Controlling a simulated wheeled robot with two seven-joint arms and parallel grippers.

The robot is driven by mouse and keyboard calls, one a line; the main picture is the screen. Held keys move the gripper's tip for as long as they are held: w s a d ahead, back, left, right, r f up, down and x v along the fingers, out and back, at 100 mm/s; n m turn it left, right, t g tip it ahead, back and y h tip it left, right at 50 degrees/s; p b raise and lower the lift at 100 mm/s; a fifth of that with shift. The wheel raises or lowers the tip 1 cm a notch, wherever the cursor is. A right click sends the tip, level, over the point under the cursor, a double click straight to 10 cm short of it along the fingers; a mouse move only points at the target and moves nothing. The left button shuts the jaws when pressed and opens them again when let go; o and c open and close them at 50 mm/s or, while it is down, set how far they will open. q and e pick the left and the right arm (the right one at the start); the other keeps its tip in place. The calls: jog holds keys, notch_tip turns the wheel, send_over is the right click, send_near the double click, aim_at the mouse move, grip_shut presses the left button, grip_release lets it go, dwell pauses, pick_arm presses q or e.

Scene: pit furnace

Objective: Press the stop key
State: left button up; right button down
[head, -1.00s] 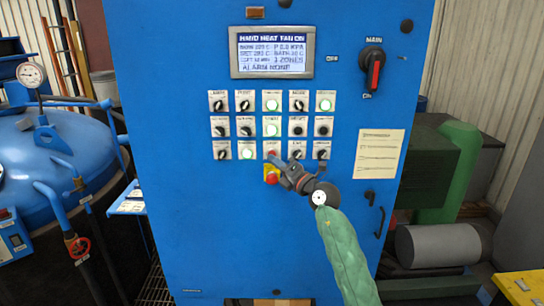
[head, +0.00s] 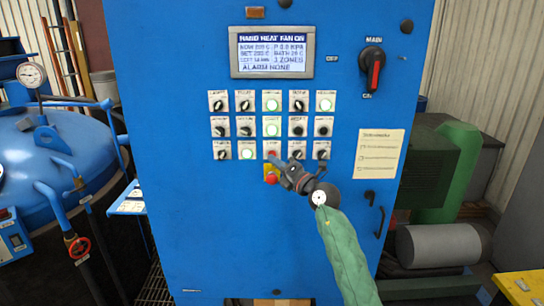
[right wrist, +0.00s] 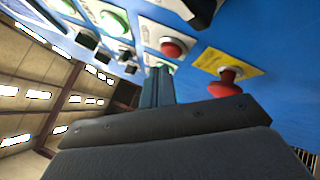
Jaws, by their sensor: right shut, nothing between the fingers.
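A red push button (head: 271,152) on a white plate sits in the bottom row of the panel keys. In the right wrist view the red button (right wrist: 173,48) shows with its plate, the lettering too blurred to read. My right gripper (head: 276,161) is shut and empty, its tip just below the red button in the head view. In the right wrist view the dark fingers (right wrist: 158,82) end close to the button. I cannot tell whether they touch it. My left gripper is not in view.
A red mushroom button (head: 271,180) on a yellow plate (right wrist: 245,61) sits just below the gripper tip. Rows of black knobs and lit green buttons (head: 247,153) surround the tip. A display (head: 272,53) and a main switch (head: 374,70) are above on the blue cabinet (head: 220,230).

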jog(key=shift+w, duration=0.1)
jog(key=shift+w, duration=0.35)
jog(key=shift+w+p, duration=0.1)
jog(key=shift+p, duration=0.2)
dwell(0.3)
jog(key=shift+w, duration=0.2)
dwell(0.5)
jog(key=shift+s+p, duration=0.8)
jog(key=shift+p, duration=0.05)
